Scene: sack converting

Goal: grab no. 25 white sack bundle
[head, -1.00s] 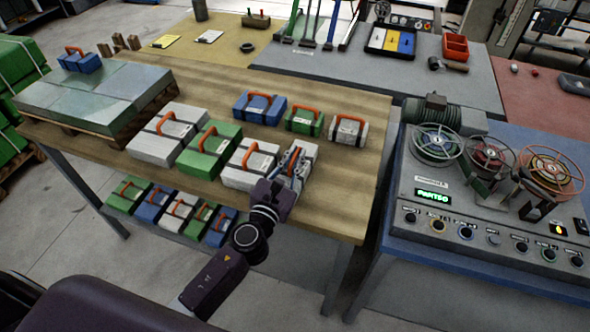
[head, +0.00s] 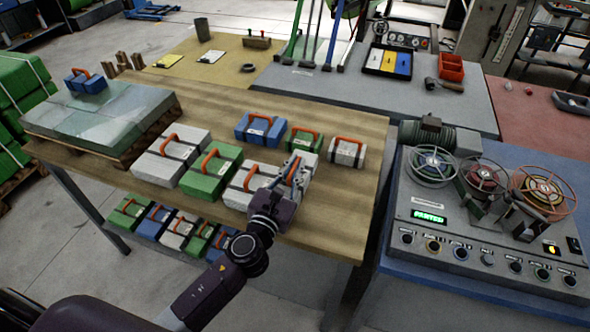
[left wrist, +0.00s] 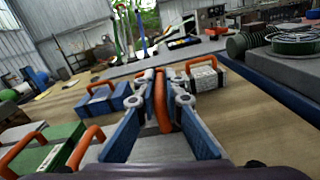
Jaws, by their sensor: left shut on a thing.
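My left gripper (head: 290,178) is shut on the orange handle (left wrist: 161,100) of a white sack bundle (head: 307,164) at the front right of the bundle group. In the left wrist view the handle stands upright between my blue fingers, with the pale bundle top below. My gripper hides part of this bundle. It looks slightly higher against its neighbours, but I cannot see a clear gap under it. Other white bundles are a large one (head: 163,160), one just left of my gripper (head: 238,196) and a small one (head: 347,155). No number is legible. My right gripper is not in view.
Green bundles (head: 205,183) and a blue bundle (head: 258,130) stand close by on the wooden table (head: 335,215). A stack of grey sheets (head: 105,120) fills its left end. A machine with reels (head: 470,225) stands to the right. The table's front right is clear.

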